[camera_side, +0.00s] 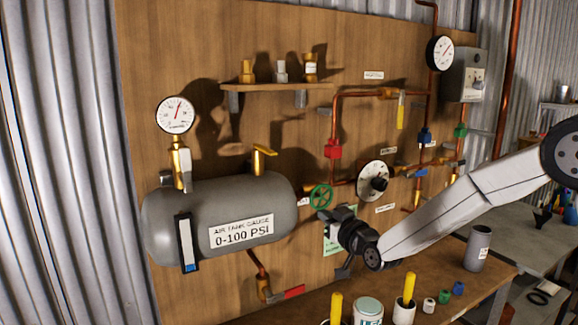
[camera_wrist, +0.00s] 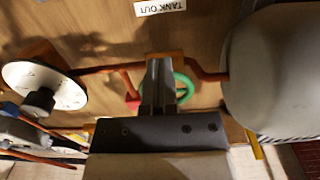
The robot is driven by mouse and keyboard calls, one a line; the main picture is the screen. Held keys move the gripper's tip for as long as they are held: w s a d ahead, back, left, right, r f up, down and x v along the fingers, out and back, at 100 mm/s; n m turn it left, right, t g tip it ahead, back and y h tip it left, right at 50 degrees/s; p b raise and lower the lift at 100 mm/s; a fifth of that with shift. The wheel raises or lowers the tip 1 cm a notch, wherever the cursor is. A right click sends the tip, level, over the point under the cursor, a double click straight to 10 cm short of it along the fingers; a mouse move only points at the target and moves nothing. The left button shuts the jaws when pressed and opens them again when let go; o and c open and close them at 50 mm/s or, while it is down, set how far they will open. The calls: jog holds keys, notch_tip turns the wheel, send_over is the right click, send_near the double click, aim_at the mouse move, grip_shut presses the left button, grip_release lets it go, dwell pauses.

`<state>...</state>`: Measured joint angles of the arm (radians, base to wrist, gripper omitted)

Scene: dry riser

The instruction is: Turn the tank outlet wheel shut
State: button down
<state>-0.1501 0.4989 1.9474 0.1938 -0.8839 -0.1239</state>
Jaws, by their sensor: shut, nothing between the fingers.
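The tank outlet wheel (camera_side: 321,196) is a small green spoked handwheel on the copper pipe just right of the grey air tank (camera_side: 170,222). In the wrist view the green wheel (camera_wrist: 188,84) shows partly behind my fingers, which hide its left side. My gripper (camera_side: 326,214) is shut and empty, with its fingertips close to the wheel's lower edge in the side view. In the wrist view my gripper (camera_wrist: 160,62) points at the wheel. I cannot tell whether the fingers touch it. An upside-down "TANK OUT" label (camera_wrist: 160,8) is at the top.
A round white dial with a knob (camera_side: 373,181) is right of the wheel. A red fitting (camera_side: 333,149) is above it. The grey tank (camera_wrist: 268,70) fills the wrist view's right side. Below, the bench holds yellow-handled tools (camera_side: 336,306), a can (camera_side: 368,311) and a grey cup (camera_side: 477,248).

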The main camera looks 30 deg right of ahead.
jog(key=shift+a+r, duration=0.3)
jog(key=shift+a, duration=0.35)
jog(key=shift+w+a+r, duration=0.1)
jog(key=shift+a+r, duration=0.15)
jog(key=shift+a, duration=0.1)
dwell(0.5)
jog(key=shift+a+f, duration=0.15)
jog(key=shift+f, duration=0.4)
jog(key=s, duration=0.6)
jog(key=shift+f, duration=0.15)
dwell(0.4)
jog(key=shift+s, duration=0.1)
jog(key=d, duration=0.2)
jog(key=s+d, duration=0.1)
jog(key=d, duration=0.1)
